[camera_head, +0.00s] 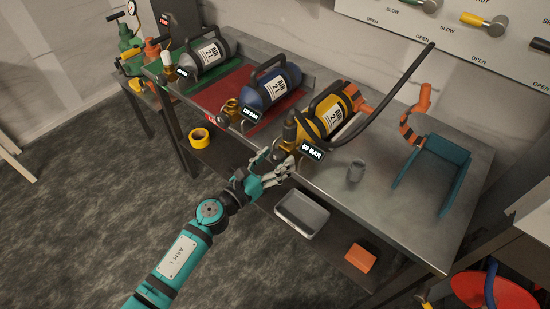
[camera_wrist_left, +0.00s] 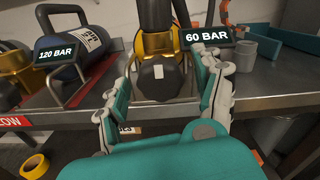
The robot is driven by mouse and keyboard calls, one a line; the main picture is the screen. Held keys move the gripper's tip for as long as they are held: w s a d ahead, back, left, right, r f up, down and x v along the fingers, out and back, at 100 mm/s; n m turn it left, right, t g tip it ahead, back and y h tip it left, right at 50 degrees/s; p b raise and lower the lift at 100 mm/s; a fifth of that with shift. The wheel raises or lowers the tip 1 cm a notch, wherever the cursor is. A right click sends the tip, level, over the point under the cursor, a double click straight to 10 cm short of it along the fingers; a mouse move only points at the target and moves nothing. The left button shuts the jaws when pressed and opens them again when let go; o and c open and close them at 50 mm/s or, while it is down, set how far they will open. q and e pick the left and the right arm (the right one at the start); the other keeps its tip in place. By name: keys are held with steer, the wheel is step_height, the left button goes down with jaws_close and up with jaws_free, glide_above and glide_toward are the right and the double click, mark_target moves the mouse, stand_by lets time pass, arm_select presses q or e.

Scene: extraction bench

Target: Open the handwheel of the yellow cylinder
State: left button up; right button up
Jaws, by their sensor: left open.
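The yellow cylinder (camera_head: 325,117) lies on the metal bench, its valve end toward the front edge, by a "60 BAR" sign (camera_head: 312,151). In the left wrist view its dark handwheel (camera_wrist_left: 159,80) with a pale square mark faces me, in front of a brass-coloured collar (camera_wrist_left: 152,44). My left gripper (camera_head: 273,164) is open at the bench's front edge, near this valve. In the left wrist view its fingers (camera_wrist_left: 165,83) stand either side of the handwheel; I cannot tell whether they touch it. In the head view the handwheel is hard to make out. My right gripper is not in view.
A blue cylinder (camera_head: 270,86) and a grey one (camera_head: 207,55) lie to the left. A long dark bar (camera_head: 400,82) slants over the bench. A small grey cup (camera_head: 356,170) and a teal holder (camera_head: 434,172) stand right. A grey tray (camera_head: 302,213) sits below.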

arm_select(q)
steer(key=c, duration=1.2)
steer(key=shift+n, duration=0.3)
